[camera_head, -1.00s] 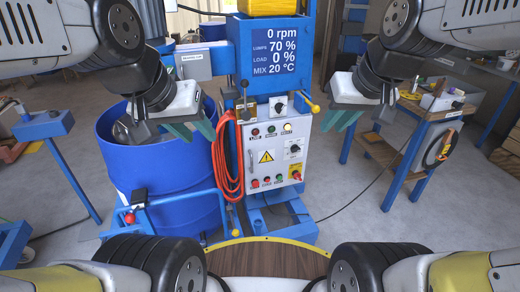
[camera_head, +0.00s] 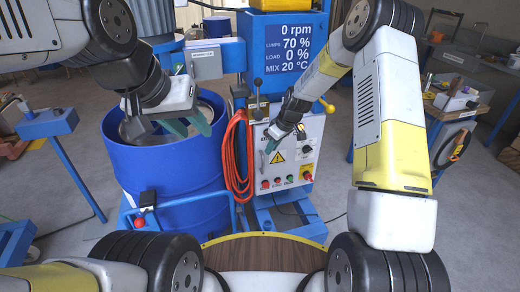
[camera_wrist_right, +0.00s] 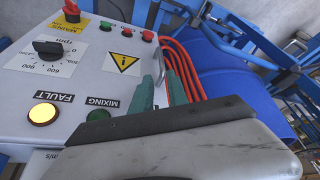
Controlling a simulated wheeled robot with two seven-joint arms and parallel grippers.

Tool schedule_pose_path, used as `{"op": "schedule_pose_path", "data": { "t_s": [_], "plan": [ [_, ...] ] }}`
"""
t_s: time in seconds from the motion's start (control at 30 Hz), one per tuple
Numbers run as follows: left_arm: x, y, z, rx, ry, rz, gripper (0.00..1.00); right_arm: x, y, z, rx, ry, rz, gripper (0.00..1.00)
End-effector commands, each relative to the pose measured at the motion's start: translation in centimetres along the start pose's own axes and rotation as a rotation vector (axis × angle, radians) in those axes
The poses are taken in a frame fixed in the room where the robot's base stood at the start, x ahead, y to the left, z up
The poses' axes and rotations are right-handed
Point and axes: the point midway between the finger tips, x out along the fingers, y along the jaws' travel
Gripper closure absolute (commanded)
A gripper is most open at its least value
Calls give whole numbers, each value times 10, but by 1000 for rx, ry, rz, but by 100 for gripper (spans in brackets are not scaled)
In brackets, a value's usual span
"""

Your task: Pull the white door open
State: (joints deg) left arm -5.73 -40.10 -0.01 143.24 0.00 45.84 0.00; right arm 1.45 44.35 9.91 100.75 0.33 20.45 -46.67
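The white door (camera_head: 286,165) is the front of the control box, with knobs, lamps and a yellow warning triangle. It looks shut and shows close up in the right wrist view (camera_wrist_right: 84,61). My right gripper (camera_head: 271,143) is at the door's left part. In the right wrist view its two green fingers (camera_wrist_right: 151,92) stand a little apart, by a grey handle (camera_wrist_right: 156,58) at the door's edge near the triangle. I cannot tell whether they touch the handle. My left gripper (camera_head: 188,125) is open and empty above the blue drum.
The blue drum (camera_head: 165,180) stands left of the door. An orange cable (camera_head: 233,165) hangs between drum and box. A blue-framed workbench (camera_head: 462,105) stands at the right. The floor in front of the door has some free room.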

Motion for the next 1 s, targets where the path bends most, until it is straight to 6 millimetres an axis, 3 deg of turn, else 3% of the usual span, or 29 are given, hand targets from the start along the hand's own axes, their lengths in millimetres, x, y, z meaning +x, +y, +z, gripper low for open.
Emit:
{"op": "schedule_pose_path", "data": {
  "t_s": [0.1,0.27,0.6,0.8,1.0],
  "plan": [
    [0,0,0,0,0,0,64,24,0,2,-19,1,-13,80],
    [0,0,0,0,0,0,64,39,-1,3,-28,0,-19,80],
    [0,0,0,0,0,0,64,91,-2,3,-27,0,-18,80],
    [0,0,0,0,0,0,64,106,-2,2,-26,1,-17,80],
    [0,0,0,0,0,0,64,108,-2,3,-26,1,-16,80]
  ]
}}
